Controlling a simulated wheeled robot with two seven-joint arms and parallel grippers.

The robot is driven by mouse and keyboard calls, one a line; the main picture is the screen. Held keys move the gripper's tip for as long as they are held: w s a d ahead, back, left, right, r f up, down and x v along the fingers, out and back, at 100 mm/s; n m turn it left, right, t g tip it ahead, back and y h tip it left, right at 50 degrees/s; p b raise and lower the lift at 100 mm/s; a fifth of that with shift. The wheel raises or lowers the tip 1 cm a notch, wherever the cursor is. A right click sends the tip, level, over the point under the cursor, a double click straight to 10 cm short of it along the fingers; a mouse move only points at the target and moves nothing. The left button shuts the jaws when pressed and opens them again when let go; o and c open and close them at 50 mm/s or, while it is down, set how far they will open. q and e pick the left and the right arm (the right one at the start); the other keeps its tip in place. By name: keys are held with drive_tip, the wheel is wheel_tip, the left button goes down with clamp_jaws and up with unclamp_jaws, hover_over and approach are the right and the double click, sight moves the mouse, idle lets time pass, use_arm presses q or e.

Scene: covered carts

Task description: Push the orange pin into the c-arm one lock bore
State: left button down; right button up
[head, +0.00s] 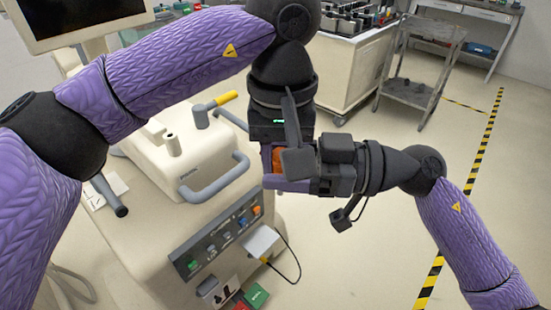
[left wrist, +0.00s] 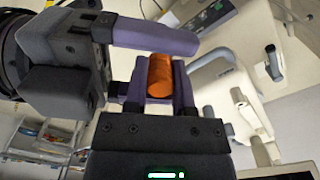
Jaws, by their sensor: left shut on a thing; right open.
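The orange pin (head: 278,159) is between the fingers of my left gripper (head: 273,160), which is shut on it. The pin also shows in the left wrist view (left wrist: 160,76), with its rounded end standing out between the two purple fingers. My right gripper (head: 286,180) comes in from the right, close to the pin, and is open. In the left wrist view one purple finger of it (left wrist: 155,37) passes just beyond the pin; I cannot tell whether they touch. The beige C-arm cart (head: 150,225) stands behind and to the left. I cannot make out which opening is its lock bore.
The cart carries a grey handle (head: 215,180), a yellow-tipped lever (head: 222,98) and a front panel with coloured sockets (head: 222,235). A monitor (head: 85,18) stands at the upper left. A grey trolley (head: 415,85) is farther back. The floor on the right is clear.

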drive_tip(key=shift+a, duration=0.65)
clamp_jaws()
drive_tip(key=shift+s, duration=0.15)
unclamp_jaws()
drive_tip(key=shift+d, duration=0.1)
drive_tip(key=d, duration=1.2)
